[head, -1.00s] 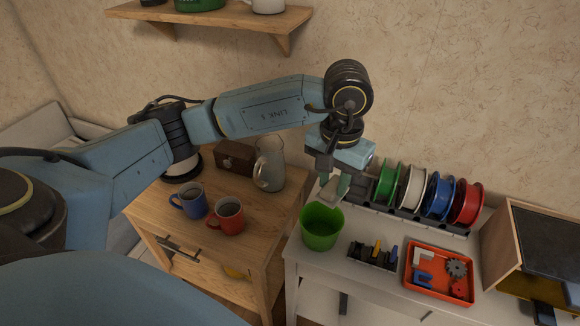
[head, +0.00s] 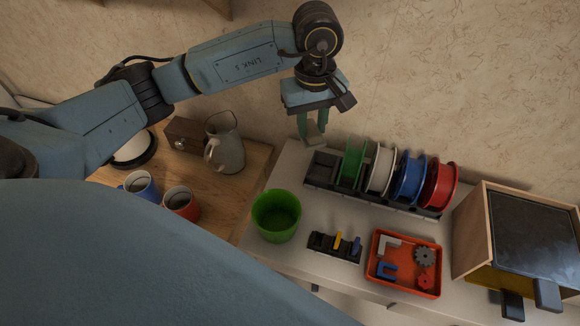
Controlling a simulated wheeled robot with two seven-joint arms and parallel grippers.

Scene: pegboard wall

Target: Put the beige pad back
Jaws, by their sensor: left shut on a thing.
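My left gripper (head: 312,130) is pointing down in the upper middle of the head view. It is shut on a small pale grey-beige pad (head: 315,141), which shows between and just below the fingertips. Gripper and pad appear just behind and left of the left end of a dark rack (head: 320,172) on the white table; their height above it is hard to tell. My right gripper is not in view.
The rack holds green, white, blue and red spools (head: 437,186). A green bucket (head: 276,216), a small black holder (head: 335,247), an orange tray (head: 405,263) and a wooden-sided box (head: 520,235) stand nearby. A glass jug (head: 225,150) and mugs (head: 181,203) are left.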

